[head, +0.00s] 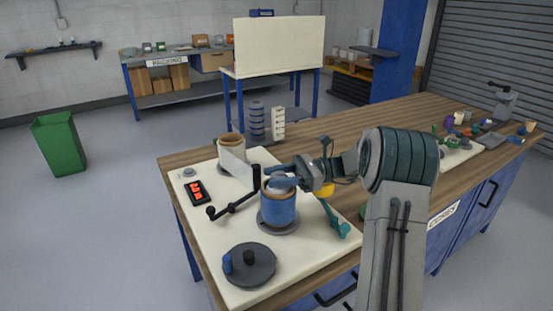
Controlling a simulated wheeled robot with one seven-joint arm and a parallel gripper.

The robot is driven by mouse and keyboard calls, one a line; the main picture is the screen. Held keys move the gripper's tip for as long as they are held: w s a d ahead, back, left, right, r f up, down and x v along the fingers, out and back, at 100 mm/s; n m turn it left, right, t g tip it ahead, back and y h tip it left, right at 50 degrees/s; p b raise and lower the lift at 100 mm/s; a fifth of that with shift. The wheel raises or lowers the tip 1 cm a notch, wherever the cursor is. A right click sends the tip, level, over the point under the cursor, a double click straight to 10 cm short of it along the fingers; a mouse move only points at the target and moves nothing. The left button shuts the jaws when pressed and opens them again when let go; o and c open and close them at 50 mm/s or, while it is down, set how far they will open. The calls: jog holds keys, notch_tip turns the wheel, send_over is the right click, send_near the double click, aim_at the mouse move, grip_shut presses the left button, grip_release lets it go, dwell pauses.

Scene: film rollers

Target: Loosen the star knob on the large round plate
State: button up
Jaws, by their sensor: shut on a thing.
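My gripper (280,177) is shut at the top of a blue roll (279,210). The small part between its fingers is mostly hidden and looks to be the star knob, though its star shape does not show. The blue roll stands upright on a grey round plate (264,226) on a cream board. A dark round disc (262,272) lies nearer the front of the board, with a short black knob (249,257) and a blue peg (227,264) on it. My gripper is apart from this disc.
A black crank arm (233,206) lies left of the roll. Bare wooden bench (350,130) lies behind the arm.

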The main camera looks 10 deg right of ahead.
jog(key=n+g+p, duration=0.1)
jog(key=g+p, duration=0.1)
jog(key=p, duration=0.1)
jog(key=n+g+h+p, duration=0.1)
jog(key=n+g+p, duration=0.1)
jog(key=g+p, duration=0.1)
jog(key=n+g+h+p, duration=0.1)
jog(key=n+g+p, duration=0.1)
jog(key=p, duration=0.1)
jog(key=shift+r+g, duration=0.25)
jog(key=shift+g, duration=0.15)
jog(key=n+g+p, duration=0.1)
jog(key=p, duration=0.1)
jog(key=shift+s+f+h+p, duration=0.1)
jog(key=shift+f+h+p, duration=0.05)
jog(key=shift+h+p, duration=0.25)
jog(key=shift+f+n+g+p, duration=0.2)
jog(key=shift+n+g+p, duration=0.1)
jog(key=shift+g+p, duration=0.1)
jog(key=o, duration=1)
jog(key=shift+a, duration=0.1)
jog(key=shift+r, duration=0.2)
